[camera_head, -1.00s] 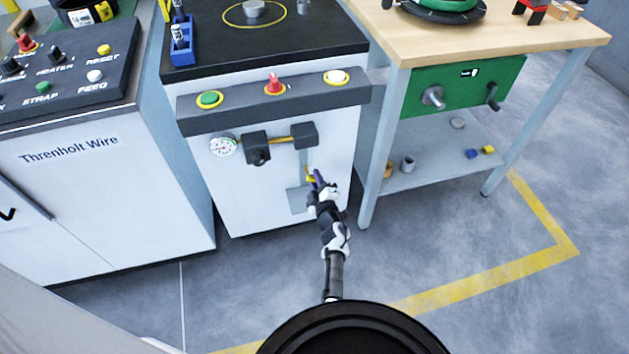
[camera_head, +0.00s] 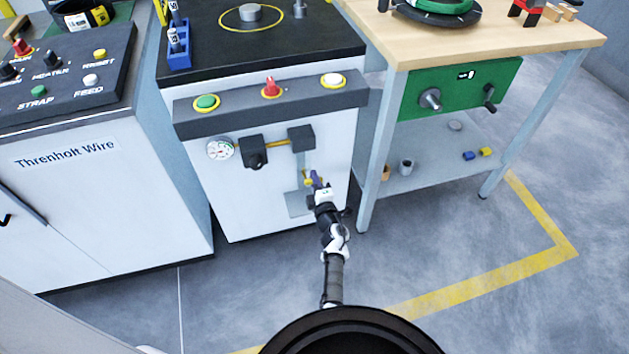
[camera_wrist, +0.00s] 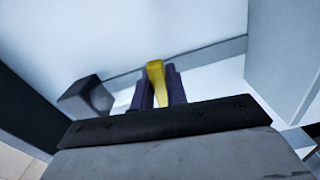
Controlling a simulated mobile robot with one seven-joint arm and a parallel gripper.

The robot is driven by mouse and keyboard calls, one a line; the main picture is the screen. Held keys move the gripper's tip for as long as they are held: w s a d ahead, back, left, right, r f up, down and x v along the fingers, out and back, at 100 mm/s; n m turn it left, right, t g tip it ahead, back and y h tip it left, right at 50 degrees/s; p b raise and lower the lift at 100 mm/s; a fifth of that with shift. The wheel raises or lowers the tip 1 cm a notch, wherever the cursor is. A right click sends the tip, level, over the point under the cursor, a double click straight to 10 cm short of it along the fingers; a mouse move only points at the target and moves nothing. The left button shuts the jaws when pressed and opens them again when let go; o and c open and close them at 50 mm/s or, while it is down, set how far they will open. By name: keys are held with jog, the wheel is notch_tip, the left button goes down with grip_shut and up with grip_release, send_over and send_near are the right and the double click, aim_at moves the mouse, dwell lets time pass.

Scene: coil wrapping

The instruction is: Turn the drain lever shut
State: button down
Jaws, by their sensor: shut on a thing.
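The yellow drain lever (camera_head: 308,178) is on the front of the white cabinet, low on a grey vertical pipe under a dark box. My gripper (camera_head: 317,181) is at the lever, and its dark purple fingers are shut on it. In the wrist view the yellow lever (camera_wrist: 156,84) stands between the two fingers (camera_wrist: 158,90), with its end showing above them. The lower part of the lever is hidden behind my gripper body.
A round gauge (camera_head: 220,148) and a dark valve box (camera_head: 255,151) sit on the cabinet front to the left. A bench (camera_head: 372,150) with a lower shelf stands close on the right. A yellow line (camera_head: 480,280) marks open floor.

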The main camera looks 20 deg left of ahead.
jog(key=c, duration=1.4)
grip_release()
